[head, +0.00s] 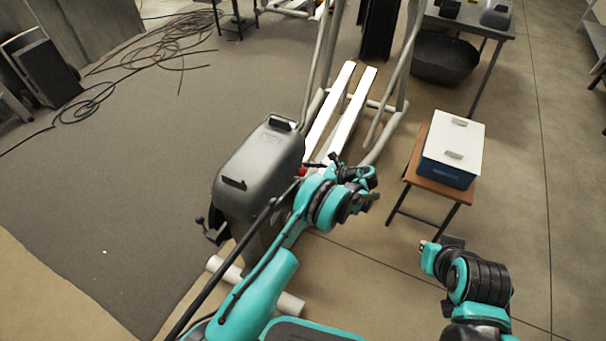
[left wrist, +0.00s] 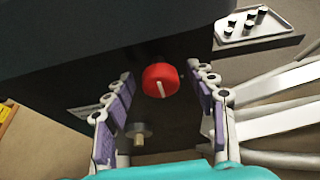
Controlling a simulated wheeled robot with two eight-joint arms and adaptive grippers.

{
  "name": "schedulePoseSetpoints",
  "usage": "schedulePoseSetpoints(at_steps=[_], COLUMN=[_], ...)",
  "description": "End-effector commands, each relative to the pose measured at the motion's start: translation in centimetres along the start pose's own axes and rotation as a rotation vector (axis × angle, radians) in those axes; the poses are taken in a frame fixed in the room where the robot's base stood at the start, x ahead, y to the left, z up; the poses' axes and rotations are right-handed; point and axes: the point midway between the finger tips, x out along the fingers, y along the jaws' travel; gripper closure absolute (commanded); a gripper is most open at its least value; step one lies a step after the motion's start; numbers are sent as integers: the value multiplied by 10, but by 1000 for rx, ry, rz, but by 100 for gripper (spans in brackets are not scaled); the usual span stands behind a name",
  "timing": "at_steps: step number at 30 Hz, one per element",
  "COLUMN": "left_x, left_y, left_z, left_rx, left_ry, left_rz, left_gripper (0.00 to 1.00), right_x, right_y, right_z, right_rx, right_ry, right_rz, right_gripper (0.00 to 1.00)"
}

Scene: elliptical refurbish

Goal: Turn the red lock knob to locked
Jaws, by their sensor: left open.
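The red lock knob (left wrist: 160,77) is on the dark side of the grey machine housing (head: 258,165). Its white mark points downward in the left wrist view, tilted slightly right. In the head view only a small red part of the knob (head: 302,171) shows beside my left gripper. My left gripper (left wrist: 160,74) is open, with one purple-padded finger on each side of the knob and gaps to both. In the head view the left gripper (head: 318,167) is at the housing's right side. My right gripper (head: 433,246) is low at right, away from the housing; its fingers are unclear.
A grey metal knob (left wrist: 139,135) sits below the red one in the left wrist view. The machine's white footboards (head: 328,115) and grey bars lie beyond. A blue box with a white lid (head: 453,140) stands on a small wooden stool (head: 420,180) at right. Cables (head: 160,50) lie on the mat.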

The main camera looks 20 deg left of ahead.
Motion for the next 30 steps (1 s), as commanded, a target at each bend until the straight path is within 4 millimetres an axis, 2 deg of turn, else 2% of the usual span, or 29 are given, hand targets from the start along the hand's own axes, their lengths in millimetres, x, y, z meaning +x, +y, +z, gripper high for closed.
schedulePoseSetpoints(at_steps=[4,11,13,17,18,30], left_x=[9,10,10,10,10,10], left_y=[0,0,0,0,0,0], left_z=[0,1,1,1,1,1], left_rx=[-1,-1,-1,-1,-1,-64], left_ry=[0,0,0,0,0,1], left_rz=[0,0,0,0,0,-28], left_gripper=[44,44,57,91,94,94], right_x=[3,2,2,3,3,3], right_y=[0,0,0,0,0,0], right_z=[2,2,2,2,2,2], right_rx=[0,0,0,0,0,0], right_ry=[0,0,0,0,0,0], right_rz=[0,0,0,0,0,0], right_gripper=[100,100,100,100,100,100])
